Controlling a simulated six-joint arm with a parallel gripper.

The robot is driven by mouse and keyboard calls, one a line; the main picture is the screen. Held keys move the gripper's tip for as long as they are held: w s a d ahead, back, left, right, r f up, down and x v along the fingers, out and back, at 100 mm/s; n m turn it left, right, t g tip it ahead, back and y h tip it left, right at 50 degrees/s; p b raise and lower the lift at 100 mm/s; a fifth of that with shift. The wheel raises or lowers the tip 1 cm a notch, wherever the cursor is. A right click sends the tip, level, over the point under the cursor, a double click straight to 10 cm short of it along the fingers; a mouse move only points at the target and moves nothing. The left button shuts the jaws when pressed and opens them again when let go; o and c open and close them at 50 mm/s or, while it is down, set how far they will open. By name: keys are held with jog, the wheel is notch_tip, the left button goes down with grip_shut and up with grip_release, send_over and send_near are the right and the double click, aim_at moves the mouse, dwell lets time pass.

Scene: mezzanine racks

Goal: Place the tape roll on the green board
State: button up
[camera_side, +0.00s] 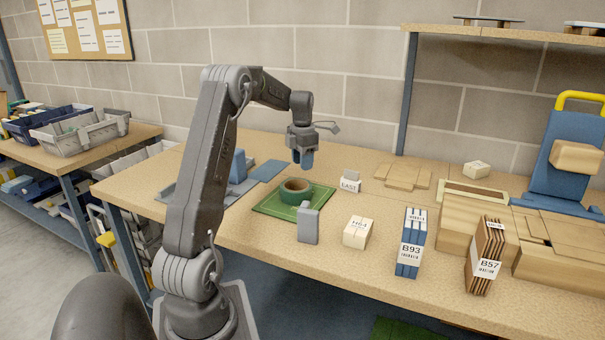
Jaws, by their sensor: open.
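The green tape roll (296,186) lies flat on the green board (268,205), its brown inner ring facing up. The board lies on the wooden bench, in the middle of the side view. My gripper (304,166) is above the tape roll, pointing down with blue fingertips. It is open, and a gap seems to show between the fingertips and the roll. A grey upright block (308,224) stands at the board's front right edge and hides that corner.
A small block marked EAST (349,184), a cream box (357,232), blue B93 stack (410,243) and brown B57 stack (486,255) stand to the right. Cardboard boxes (470,215) lie beyond. A blue block (238,166) is left of the board. Bare bench shows between them.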

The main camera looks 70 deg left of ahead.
jog(key=d+r+m+t, duration=0.1)
jog(key=d+r+m, duration=0.2)
jog(key=d+m, duration=0.45)
jog(key=d+r+m+t+y, duration=0.1)
jog(key=d+r+m, duration=0.35)
jog(key=d, duration=0.55)
jog(key=d+r+m+t, duration=0.1)
jog(key=d+r+m, duration=0.2)
jog(key=d+m, duration=0.5)
jog(key=s+d+f+m+t+h, duration=0.1)
jog(key=s+d+f+m+t, duration=0.1)
jog(key=s+d+m, duration=1.1)
jog(key=d+m, duration=0.3)
jog(key=m, duration=0.1)
jog(key=shift+f+m+t, duration=0.3)
